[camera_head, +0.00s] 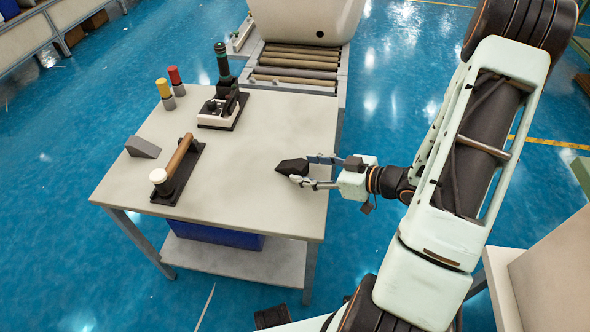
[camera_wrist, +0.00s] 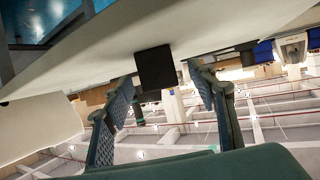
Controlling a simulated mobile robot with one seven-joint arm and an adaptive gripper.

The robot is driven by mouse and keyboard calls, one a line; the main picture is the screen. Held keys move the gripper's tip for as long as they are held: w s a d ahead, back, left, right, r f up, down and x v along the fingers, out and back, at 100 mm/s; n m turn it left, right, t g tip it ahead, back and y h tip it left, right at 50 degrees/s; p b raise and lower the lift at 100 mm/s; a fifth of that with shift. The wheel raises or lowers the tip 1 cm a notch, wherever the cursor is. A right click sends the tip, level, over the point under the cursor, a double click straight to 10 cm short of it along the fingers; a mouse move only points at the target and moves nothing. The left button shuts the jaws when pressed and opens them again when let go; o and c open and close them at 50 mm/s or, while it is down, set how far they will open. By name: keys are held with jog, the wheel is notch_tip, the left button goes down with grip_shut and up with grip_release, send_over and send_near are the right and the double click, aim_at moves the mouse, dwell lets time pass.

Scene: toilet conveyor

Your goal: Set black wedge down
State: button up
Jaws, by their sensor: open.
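The black wedge (camera_head: 291,166) rests on the light tabletop (camera_head: 250,205), toward its right side. It also shows as a dark block against the table in the wrist view (camera_wrist: 157,68). My gripper (camera_head: 309,171) comes in from the right, low over the table, with its fingers spread at the wedge's right end. In the wrist view the two fingers (camera_wrist: 160,82) stand apart on either side of the wedge, with gaps visible between them and it. The fingers partly hide the wedge's right end in the head view.
A grey wedge (camera_head: 142,147) and a wooden-handled tool (camera_head: 181,160) lie at the left. A roller conveyor (camera_head: 297,67) adjoins the far edge. The table's front middle is clear.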

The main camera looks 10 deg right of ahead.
aim_at(283, 164)
jog(key=b+x, duration=0.1)
jog(key=x, duration=0.3)
jog(key=shift+w+a, duration=0.15)
jog(key=shift+w, duration=0.1)
jog(key=shift+c, duration=0.3)
jog(key=shift+r, duration=0.1)
grip_shut()
